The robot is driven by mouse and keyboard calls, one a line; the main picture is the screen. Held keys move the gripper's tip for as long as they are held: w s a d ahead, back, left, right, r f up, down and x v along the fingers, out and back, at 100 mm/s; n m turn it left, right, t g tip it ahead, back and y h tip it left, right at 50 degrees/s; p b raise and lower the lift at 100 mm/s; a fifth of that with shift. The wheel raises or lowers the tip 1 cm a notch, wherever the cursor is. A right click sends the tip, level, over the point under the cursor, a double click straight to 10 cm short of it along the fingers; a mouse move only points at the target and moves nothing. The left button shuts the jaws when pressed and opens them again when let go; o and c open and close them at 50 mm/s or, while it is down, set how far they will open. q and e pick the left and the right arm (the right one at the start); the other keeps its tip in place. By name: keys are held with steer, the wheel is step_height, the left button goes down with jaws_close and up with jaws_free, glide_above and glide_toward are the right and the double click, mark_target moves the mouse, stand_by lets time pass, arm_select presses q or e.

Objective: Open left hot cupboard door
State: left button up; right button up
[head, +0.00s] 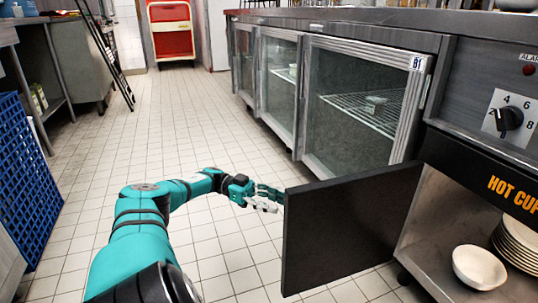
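The left hot cupboard door (345,228) is a flat black panel. It stands swung wide open, out over the floor, hinged at the cupboard front. The hot cupboard (475,182) is at the right, with its left side open to view. My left gripper (272,198) is at the free edge of the door, on its left in the head view. Its fingertips meet the door's outline; whether they touch it or reach behind it, I cannot tell, nor whether they are open or shut. My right gripper is out of view.
A white bowl (479,267) and stacked plates (517,243) sit inside the cupboard. A control knob (509,118) is above it. Glass-fronted fridges (358,102) run along the back right. A blue crate (27,180) stands at the left. The tiled floor (185,115) between is clear.

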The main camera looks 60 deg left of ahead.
arm_select(q)
steer(key=shift+v, duration=1.15)
